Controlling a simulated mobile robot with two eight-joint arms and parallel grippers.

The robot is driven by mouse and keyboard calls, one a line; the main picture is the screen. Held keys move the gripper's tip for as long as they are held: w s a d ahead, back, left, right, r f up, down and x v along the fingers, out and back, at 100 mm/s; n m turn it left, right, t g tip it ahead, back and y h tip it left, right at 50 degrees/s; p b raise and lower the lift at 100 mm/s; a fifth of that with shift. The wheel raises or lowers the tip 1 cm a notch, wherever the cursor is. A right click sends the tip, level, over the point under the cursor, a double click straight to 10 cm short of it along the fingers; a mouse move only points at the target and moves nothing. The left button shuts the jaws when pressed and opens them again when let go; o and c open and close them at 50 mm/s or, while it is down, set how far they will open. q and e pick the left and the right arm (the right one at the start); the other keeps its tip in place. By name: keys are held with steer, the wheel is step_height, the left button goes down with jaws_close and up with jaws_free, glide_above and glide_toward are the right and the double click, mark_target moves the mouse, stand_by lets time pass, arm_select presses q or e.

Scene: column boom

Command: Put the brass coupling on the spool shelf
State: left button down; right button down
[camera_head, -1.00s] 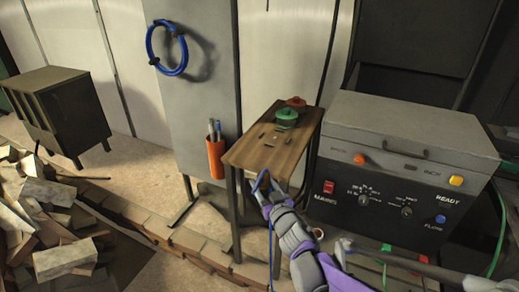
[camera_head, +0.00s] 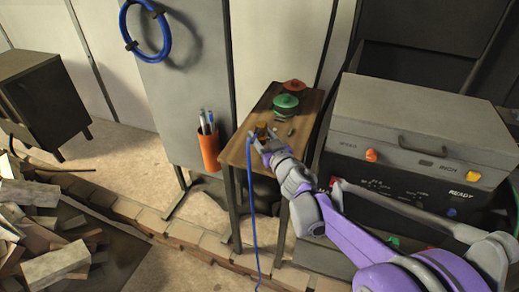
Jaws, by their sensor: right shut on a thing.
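The spool shelf (camera_head: 243,155) is a small wooden-topped stand with thin dark legs. My right gripper (camera_head: 261,137) is over the front part of its top and shut on a small brass-coloured piece, the brass coupling (camera_head: 262,131). The gripper hides most of the coupling, and I cannot tell whether it touches the wood. A blue hose (camera_head: 254,215) hangs from beside the gripper, over the shelf's front edge and down to the floor. My left gripper is not in view.
A green spool (camera_head: 285,106) and a red spool (camera_head: 294,86) sit at the back of the shelf. Small dark items lie by the gripper. A grey control box (camera_head: 415,120) stands close right. An orange pen cup (camera_head: 209,152) hangs on the panel at left.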

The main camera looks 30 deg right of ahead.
steer(key=shift+f+b, duration=0.5)
steer(key=shift+f, duration=2.2)
steer(key=shift+f, duration=0.2)
steer(key=shift+c, duration=1.4)
jaws_free()
steer(key=shift+r, duration=0.15)
steer(key=shift+s+r, duration=0.1)
steer(key=shift+r, duration=0.05)
steer(key=s, duration=1.2)
steer(key=s+a+f+g, duration=0.6)
steer(key=s+a, duration=0.1)
steer(key=s, duration=0.3)
steer(key=s+a+f+g+y, duration=0.1)
steer(key=s+a+f+g, duration=0.4)
steer(key=s, duration=0.5)
steer(key=a+g, duration=0.1)
steer(key=a, duration=0.1)
steer(key=shift+a+f+n+g+p, duration=0.3)
steer(key=shift+a+f+n, duration=0.1)
